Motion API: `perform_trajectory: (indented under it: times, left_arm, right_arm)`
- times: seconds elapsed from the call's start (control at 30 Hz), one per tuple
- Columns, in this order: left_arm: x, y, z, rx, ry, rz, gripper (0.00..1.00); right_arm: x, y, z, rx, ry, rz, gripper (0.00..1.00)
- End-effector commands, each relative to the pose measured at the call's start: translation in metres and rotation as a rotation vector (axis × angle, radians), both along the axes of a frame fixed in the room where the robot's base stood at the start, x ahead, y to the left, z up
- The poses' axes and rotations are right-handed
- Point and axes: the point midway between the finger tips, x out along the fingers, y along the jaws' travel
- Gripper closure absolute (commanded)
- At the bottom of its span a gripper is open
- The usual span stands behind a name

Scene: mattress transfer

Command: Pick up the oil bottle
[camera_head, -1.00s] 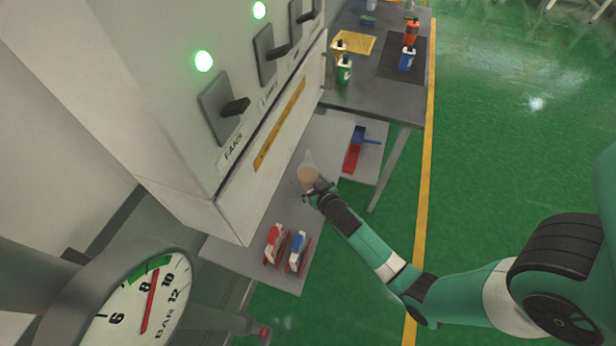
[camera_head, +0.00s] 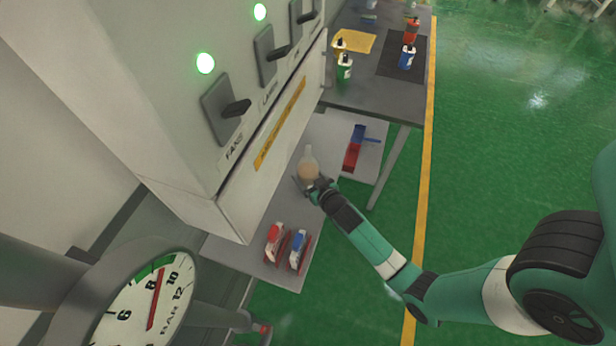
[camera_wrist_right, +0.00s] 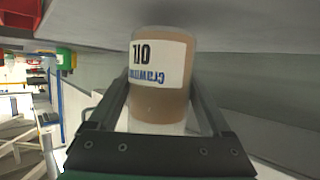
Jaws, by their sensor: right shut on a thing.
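The oil bottle (camera_head: 308,170) is clear with amber liquid and a narrow neck. It is at the grey shelf beside the cabinet in the head view; I cannot tell whether its base touches the shelf. My right gripper (camera_head: 309,183) is shut on it. In the right wrist view the bottle (camera_wrist_right: 160,85) stands between the two fingers of the gripper (camera_wrist_right: 160,108), its white OIL label upside down. My left gripper is not in view.
A red and blue item (camera_head: 353,148) lies farther back. The table (camera_head: 372,98) behind carries several small bottles. The switch cabinet (camera_head: 150,110) borders the left.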

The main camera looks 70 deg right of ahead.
Motion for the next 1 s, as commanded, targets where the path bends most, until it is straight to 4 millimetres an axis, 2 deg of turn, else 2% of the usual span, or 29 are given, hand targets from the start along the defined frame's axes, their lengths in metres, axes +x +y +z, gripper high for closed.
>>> perform_trajectory:
  times: [0.03,0.07,0.3,0.5,0.6,0.73,1.0]
  left_arm:
    - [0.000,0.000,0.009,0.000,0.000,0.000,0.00]
    - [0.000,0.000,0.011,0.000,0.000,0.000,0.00]
    - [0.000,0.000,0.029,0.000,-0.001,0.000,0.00]
    - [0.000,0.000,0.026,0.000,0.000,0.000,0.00]
    - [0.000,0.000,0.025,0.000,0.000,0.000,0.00]
    - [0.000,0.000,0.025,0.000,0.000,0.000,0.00]
    - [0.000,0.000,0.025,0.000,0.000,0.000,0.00]
  right_arm:
    - [0.001,0.000,0.018,-0.004,-0.007,0.000,1.00]
    - [-0.001,0.002,0.024,-0.002,-0.006,0.001,1.00]
    - [-0.036,0.049,0.081,-0.002,-0.002,0.007,1.00]
    - [-0.067,0.091,0.100,-0.002,-0.001,0.009,1.00]
    - [-0.077,0.103,0.107,-0.002,-0.001,0.007,1.00]
    - [-0.084,0.110,0.112,-0.001,-0.002,0.003,1.00]
    - [-0.085,0.111,0.113,-0.002,-0.002,0.000,1.00]
